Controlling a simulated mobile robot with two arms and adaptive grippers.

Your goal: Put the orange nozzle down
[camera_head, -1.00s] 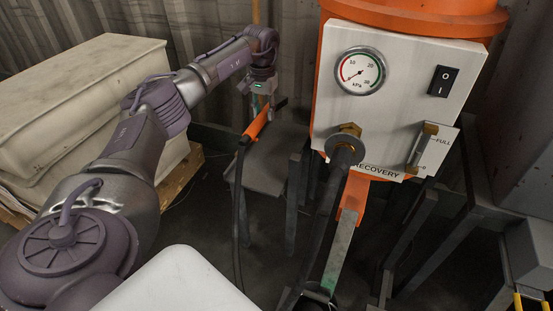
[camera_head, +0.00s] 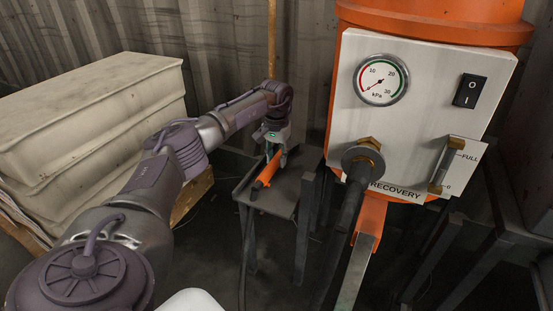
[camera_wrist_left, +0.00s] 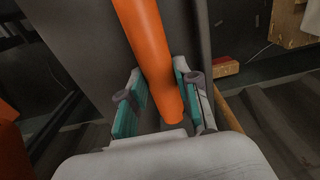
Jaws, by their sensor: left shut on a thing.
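The orange nozzle (camera_head: 265,173) is a tube with a black hose hanging from its lower end. My left gripper (camera_head: 273,152) is shut on the nozzle near its upper end. In the left wrist view the nozzle (camera_wrist_left: 158,60) runs between the two teal-padded fingers of the left gripper (camera_wrist_left: 157,105). Below it is a small dark grey table (camera_head: 283,203). The nozzle shows over this table's top in the head view; I cannot tell whether it touches it. My right gripper is not in view.
An orange recovery unit with a white gauge panel (camera_head: 425,110) stands to the right, with a thick hose (camera_head: 345,215) coming from its front. Pale stacked blocks (camera_head: 90,110) lie at left. The table top is otherwise bare.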

